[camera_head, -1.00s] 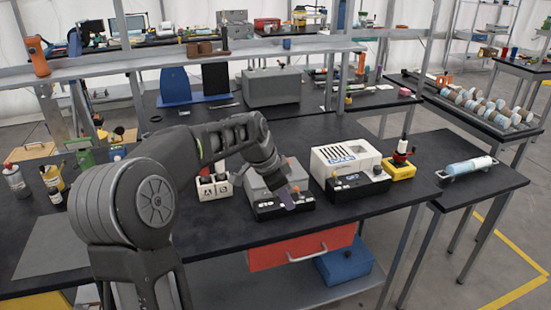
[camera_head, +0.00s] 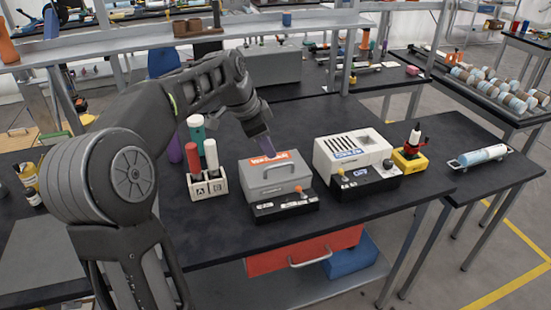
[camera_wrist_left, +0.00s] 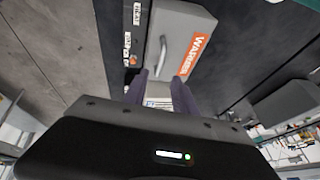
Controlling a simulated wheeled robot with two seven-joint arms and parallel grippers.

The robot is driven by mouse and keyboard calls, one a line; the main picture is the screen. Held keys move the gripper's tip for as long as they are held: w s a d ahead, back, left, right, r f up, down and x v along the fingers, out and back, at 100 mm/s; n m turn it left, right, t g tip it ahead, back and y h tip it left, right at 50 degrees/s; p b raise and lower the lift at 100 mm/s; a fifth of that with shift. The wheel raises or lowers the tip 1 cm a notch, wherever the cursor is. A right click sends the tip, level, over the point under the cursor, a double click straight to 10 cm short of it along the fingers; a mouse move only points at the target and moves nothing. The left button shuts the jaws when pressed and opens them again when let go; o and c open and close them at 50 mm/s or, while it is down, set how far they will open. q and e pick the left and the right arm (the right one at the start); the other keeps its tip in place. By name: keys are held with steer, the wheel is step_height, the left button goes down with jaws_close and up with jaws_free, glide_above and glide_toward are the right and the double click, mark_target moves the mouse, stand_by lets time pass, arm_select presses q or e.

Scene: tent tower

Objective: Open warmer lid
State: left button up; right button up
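The warmer is a grey box (camera_head: 258,191) with a black control panel (camera_head: 285,206) along its front. Its lid looks shut, with a grey handle (camera_head: 281,173) and an orange label; the handle also shows in the wrist view (camera_wrist_left: 163,54). My left gripper (camera_head: 266,148) points down at the warmer's back edge, beside the orange label. In the wrist view its two fingers (camera_wrist_left: 160,88) are apart with nothing held between them, close to one edge of the grey lid (camera_wrist_left: 186,38). Whether they touch the lid I cannot tell. My right gripper is not in view.
A white device (camera_head: 345,152) with a black front stands right of the warmer. A white holder with bottles (camera_head: 208,184) stands at its left. The dark bench (camera_head: 225,232) is clear in front.

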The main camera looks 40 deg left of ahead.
mark_target(276, 167)
arm_select(q)
steer(key=shift+p+x, duration=0.65)
steer(key=shift+x, duration=3.25)
steer(key=shift+c, duration=0.4)
jaws_close()
